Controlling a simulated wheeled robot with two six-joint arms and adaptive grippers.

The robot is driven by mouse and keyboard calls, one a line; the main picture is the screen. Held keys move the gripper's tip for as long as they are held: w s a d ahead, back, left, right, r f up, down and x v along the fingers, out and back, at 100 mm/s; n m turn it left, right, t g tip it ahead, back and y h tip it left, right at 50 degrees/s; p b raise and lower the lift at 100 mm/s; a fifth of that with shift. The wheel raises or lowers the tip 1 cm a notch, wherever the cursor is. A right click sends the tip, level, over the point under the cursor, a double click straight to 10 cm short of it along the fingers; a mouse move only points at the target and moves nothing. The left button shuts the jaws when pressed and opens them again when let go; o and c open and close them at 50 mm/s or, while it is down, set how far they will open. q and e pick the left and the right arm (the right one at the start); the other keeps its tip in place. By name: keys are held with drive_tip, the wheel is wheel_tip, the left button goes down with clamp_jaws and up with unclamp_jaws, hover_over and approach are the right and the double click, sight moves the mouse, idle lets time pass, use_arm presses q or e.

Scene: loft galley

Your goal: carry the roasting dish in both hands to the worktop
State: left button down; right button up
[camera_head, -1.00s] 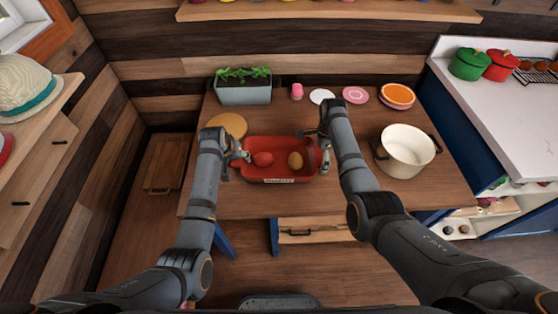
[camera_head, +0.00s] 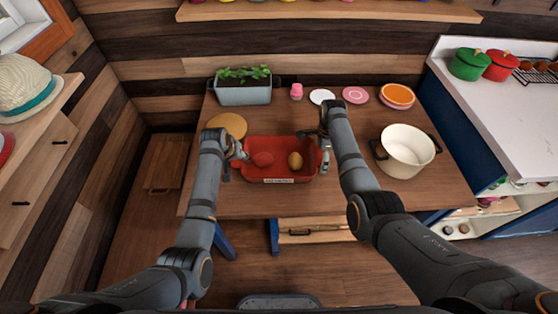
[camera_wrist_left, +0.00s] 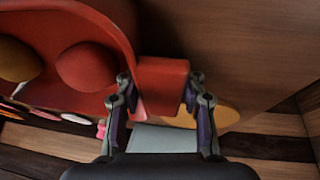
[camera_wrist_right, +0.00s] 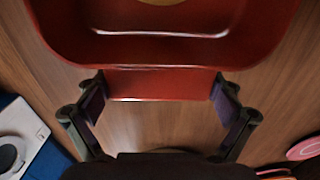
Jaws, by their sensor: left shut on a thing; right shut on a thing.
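The red roasting dish (camera_head: 277,172) is at the front middle of the wooden table, with a round red item (camera_head: 262,159) and an egg-shaped ochre item (camera_head: 295,161) inside. It looks level; I cannot tell whether it touches the table. My left gripper (camera_head: 241,153) is shut on its left handle, which shows between the fingers in the left wrist view (camera_wrist_left: 162,88). My right gripper (camera_head: 323,150) is shut on its right handle, seen between the fingers in the right wrist view (camera_wrist_right: 160,84). The pale worktop (camera_head: 500,120) is at the right.
A cream pot (camera_head: 407,150) stands on the table (camera_head: 300,205) right of my right arm. A planter (camera_head: 243,92), a pink cup (camera_head: 296,91) and several plates line the back. A round wooden board (camera_head: 228,125) lies behind my left gripper. Green (camera_head: 468,64) and red (camera_head: 501,66) pots occupy the worktop's back.

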use_arm(q)
drive_tip(key=shift+a+r, duration=0.1)
